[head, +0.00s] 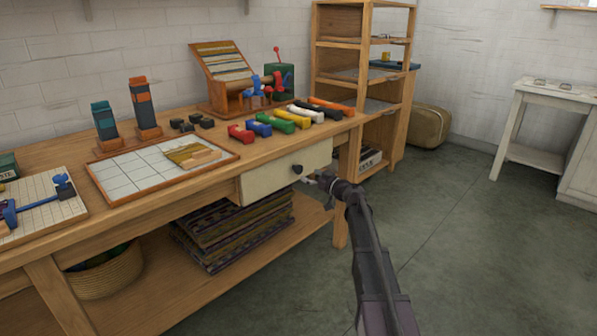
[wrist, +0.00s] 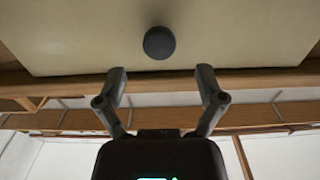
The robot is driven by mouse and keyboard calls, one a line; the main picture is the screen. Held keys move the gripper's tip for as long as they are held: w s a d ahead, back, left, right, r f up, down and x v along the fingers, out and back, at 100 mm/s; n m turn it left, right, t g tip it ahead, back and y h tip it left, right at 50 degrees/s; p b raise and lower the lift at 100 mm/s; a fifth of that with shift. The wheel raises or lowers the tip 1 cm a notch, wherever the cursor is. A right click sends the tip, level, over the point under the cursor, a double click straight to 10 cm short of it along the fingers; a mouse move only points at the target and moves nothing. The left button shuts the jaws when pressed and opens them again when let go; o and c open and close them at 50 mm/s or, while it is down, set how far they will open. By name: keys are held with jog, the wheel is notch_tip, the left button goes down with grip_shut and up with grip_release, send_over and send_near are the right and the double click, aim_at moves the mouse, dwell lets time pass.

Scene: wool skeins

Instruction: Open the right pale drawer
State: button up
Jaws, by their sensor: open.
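The pale drawer (head: 270,181) is set under the workbench top, near the bench's right end, and looks shut. Its dark round knob (head: 297,169) is on the right part of its front in the head view. In the wrist view the pale drawer front (wrist: 225,35) fills the top, with the knob (wrist: 159,43) near the middle. My gripper (head: 310,180) is just in front of the drawer, by the knob. In the wrist view my gripper (wrist: 161,78) is open, with its fingers apart on either side below the knob. The fingers do not appear to touch the knob.
The workbench top (head: 215,185) carries a white tiled board (head: 120,177), several coloured skeins (head: 285,119) and a wooden loom-like stand (head: 222,75). Folded textiles (head: 235,230) and a basket (head: 105,275) lie on the lower shelf. A wooden shelf unit (head: 400,120) stands behind. The floor (head: 460,240) at right is clear.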

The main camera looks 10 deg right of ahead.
aim_at(300, 171)
jog(key=shift+x, duration=2.95)
jog(key=c, duration=1.2)
jog(key=shift+s+a, duration=0.1)
jog(key=shift+a, duration=0.05)
grip_shut()
jog(key=shift+s, duration=0.1)
